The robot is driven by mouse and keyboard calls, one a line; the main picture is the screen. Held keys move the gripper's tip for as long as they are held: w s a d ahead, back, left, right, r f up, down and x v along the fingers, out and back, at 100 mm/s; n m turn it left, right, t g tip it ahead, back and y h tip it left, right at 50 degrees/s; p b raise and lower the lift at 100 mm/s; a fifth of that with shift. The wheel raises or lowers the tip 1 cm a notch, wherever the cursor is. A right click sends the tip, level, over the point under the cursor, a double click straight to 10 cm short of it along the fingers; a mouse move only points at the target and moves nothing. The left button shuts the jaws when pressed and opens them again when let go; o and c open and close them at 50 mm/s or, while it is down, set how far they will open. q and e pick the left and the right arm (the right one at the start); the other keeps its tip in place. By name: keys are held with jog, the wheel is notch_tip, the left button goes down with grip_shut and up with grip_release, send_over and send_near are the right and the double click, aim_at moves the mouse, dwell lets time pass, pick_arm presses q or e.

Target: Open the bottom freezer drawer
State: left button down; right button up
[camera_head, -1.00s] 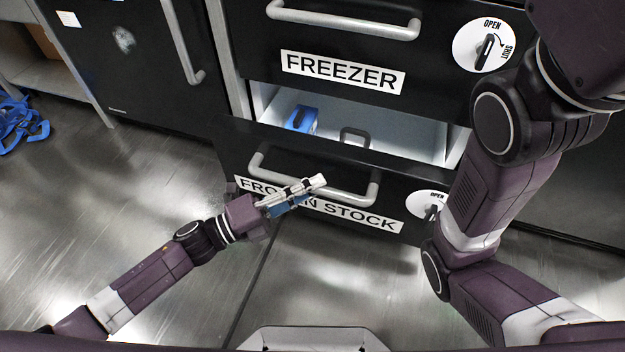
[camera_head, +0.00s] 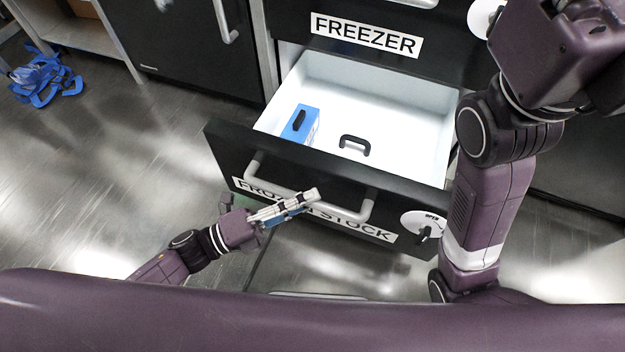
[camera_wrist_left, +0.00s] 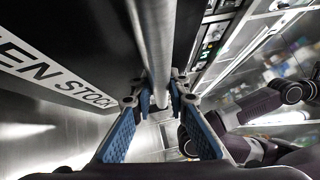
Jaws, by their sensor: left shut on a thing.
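The bottom freezer drawer (camera_head: 222,150), black with a "FROZEN STOCK" label, stands well out from the cabinet, its white inside showing. My left gripper (camera_head: 312,198) is shut on the drawer's grey bar handle (camera_head: 358,210). In the left wrist view the handle (camera_wrist_left: 155,45) runs between the blue-padded fingers of the left gripper (camera_wrist_left: 160,100).
Inside the drawer are a blue box (camera_head: 301,124) with a black handle, and another black handle (camera_head: 354,145). The upper "FREEZER" drawer (camera_head: 300,45) is shut above. A blue tangled heap (camera_head: 45,80) lies on the floor at far left. The metal floor left of the drawer is clear.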

pick_arm(q)
jog(key=shift+s+a+p, duration=0.15)
jog(key=shift+s+a, duration=0.1)
jog(key=shift+s, duration=0.3)
jog(key=shift+s+a+p, duration=0.15)
jog(key=shift+s+a, duration=0.05)
jog(key=shift+s, duration=0.3)
jog(key=c, duration=1.8)
grip_release()
jog(key=shift+c, duration=0.2)
jog(key=v, duration=1.2)
jog(key=shift+s, duration=0.1)
